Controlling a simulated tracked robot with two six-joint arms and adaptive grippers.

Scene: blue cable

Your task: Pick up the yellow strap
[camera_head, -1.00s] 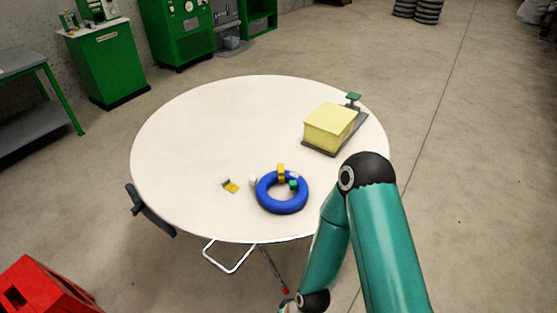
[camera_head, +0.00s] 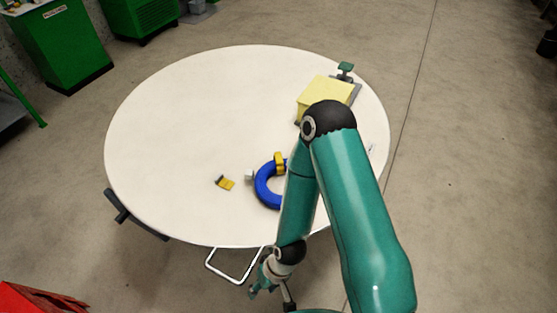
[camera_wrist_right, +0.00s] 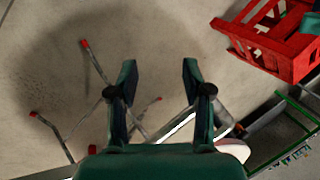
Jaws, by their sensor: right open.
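A blue cable coil (camera_head: 264,189) lies on the round white table (camera_head: 180,120); my right arm hides its right side. A yellow band (camera_head: 280,160) sits on the coil's far side. A small yellow and grey piece (camera_head: 226,183) lies loose on the table to the left of the coil. I cannot tell for sure which of the two yellow things is the strap. My right gripper (camera_head: 262,287) is off the table's near edge, apart from both. In the right wrist view its fingers (camera_wrist_right: 158,75) are spread and empty. My left gripper is not in view.
A yellow box (camera_head: 325,91) stands on a dark base at the table's far right. A small pale block (camera_head: 249,176) is beside the coil. A dark clamp-like part (camera_head: 135,215) is at the left rim. A red crate (camera_wrist_right: 270,45) is on the floor. The table's left half is mostly clear.

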